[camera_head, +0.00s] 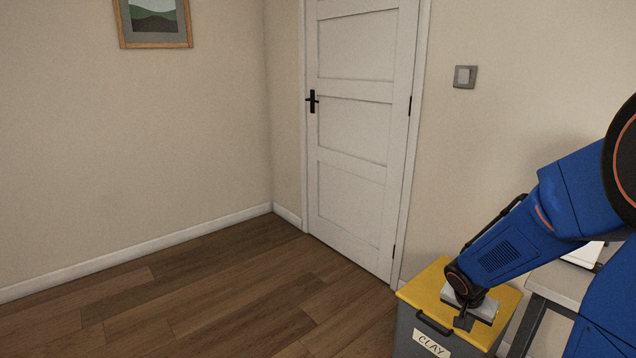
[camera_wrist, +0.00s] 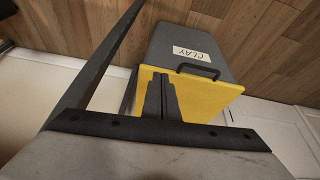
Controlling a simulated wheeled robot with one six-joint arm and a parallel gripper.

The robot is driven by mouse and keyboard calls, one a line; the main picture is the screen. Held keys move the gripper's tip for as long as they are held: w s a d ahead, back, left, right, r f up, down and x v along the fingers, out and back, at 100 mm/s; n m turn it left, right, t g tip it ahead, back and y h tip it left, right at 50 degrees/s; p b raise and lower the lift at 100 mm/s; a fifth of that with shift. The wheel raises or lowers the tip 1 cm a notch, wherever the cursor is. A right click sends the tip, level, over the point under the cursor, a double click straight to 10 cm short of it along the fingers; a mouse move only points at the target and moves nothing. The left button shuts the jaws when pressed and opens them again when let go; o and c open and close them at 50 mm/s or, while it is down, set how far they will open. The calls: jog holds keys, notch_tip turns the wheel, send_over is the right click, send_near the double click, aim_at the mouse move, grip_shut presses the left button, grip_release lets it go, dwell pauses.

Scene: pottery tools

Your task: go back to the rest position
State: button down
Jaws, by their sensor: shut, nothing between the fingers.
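My gripper (camera_head: 465,320) is at the end of my blue arm, at the lower right of the head view. It is shut and empty. In the wrist view its dark fingers (camera_wrist: 163,95) are together in front of the yellow lid of the clay bin. In the head view my gripper appears over that yellow lid (camera_head: 427,284); I cannot tell whether it touches it.
The grey bin (camera_head: 405,335) has a "CLAY" label (camera_head: 431,343) and a dark handle; it also shows in the wrist view (camera_wrist: 165,40). A table (camera_head: 560,285) stands right of it. A white door (camera_head: 350,130) is behind. The wooden floor (camera_head: 220,295) at left is clear.

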jog(key=s+a+r+n+t+y, duration=0.1)
jog(key=s+a+r+n, duration=0.3)
jog(key=s+a+r, duration=0.3)
jog(key=s+a+r+n+t+y, duration=0.1)
jog(key=s+a+r+n, duration=0.4)
jog(key=s+r, duration=0.5)
jog(key=s+a+y, duration=0.1)
jog(key=s, duration=0.4)
jog(key=shift+a+r+n+y, duration=0.3)
jog(key=shift+a+r, duration=0.1)
